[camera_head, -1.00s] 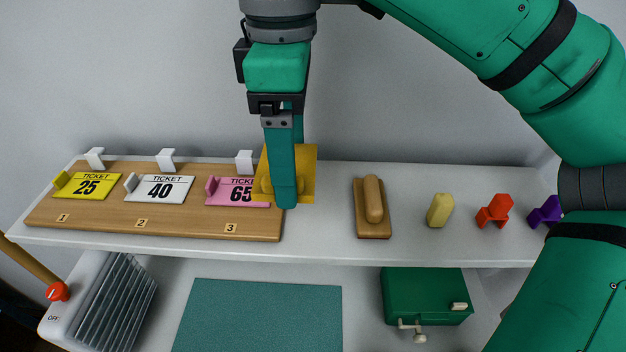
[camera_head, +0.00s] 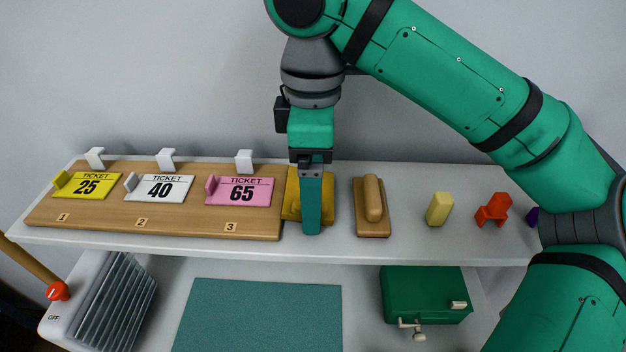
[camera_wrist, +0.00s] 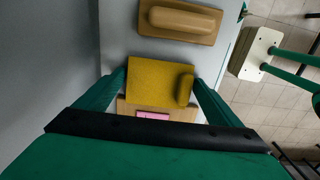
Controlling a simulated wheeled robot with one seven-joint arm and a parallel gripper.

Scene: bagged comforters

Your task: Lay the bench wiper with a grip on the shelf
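The bench wiper (camera_head: 293,190) is a mustard-yellow flat piece with a small raised grip. It is at shelf height, between the wooden ticket board and a wooden block with a handle. My gripper (camera_head: 311,228) points down over the white shelf (camera_head: 340,240), with its finger hiding part of the wiper. In the wrist view my gripper (camera_wrist: 161,85) has one finger at each side edge of the wiper (camera_wrist: 155,80), the grip (camera_wrist: 185,90) near the right finger. Whether its underside touches the shelf cannot be told.
The ticket board (camera_head: 180,222) lies close on the left. The wooden block with a handle (camera_head: 373,205) lies close on the right. A pale yellow block (camera_head: 440,209) and a red piece (camera_head: 493,210) stand further right. A green box (camera_head: 425,295) is below.

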